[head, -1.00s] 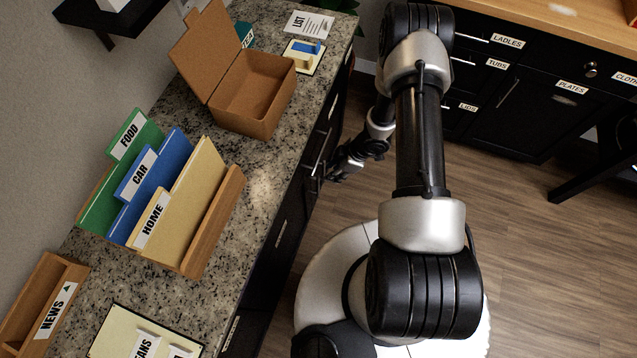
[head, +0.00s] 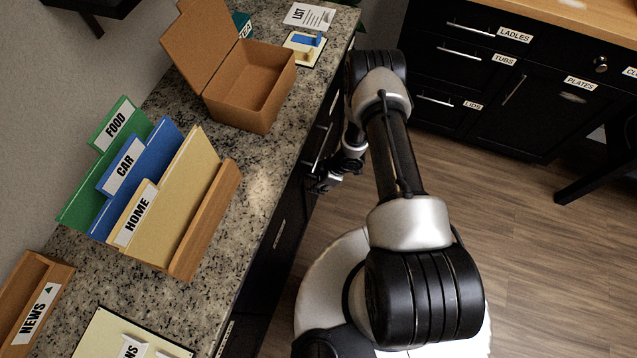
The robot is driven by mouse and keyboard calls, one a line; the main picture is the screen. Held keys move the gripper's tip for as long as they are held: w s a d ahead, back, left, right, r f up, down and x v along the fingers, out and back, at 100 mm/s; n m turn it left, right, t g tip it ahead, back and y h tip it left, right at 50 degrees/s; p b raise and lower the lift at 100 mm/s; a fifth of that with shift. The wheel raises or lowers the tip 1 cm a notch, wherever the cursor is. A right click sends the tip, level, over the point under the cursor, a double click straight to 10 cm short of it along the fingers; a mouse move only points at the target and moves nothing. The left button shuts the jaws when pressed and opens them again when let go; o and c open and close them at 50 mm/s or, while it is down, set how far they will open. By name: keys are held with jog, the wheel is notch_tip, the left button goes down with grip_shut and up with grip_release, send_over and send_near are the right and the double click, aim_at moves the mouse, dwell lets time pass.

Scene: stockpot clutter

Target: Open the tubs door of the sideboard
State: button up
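The TUBS label (head: 504,60) is on a black front of the dark cabinet (head: 545,130) at the upper right. That front has a horizontal silver handle (head: 460,52) and looks closed. It lies between the LADLES front (head: 470,27) above and the LIDS front (head: 436,98) below. My gripper (head: 322,186) hangs low beside the front of the left granite counter, close to its handles and well away from the TUBS front. It is small and dark, so its finger opening is unclear. Nothing is visibly held.
The granite counter (head: 262,185) on the left carries a cardboard box (head: 245,90), a folder rack (head: 205,220) and a NEWS tray (head: 60,275). A PLATES door (head: 535,115) with an upright handle adjoins the drawers. Wooden floor (head: 500,230) between is clear.

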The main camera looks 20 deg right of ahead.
jog(key=shift+c, duration=0.5)
grip_shut()
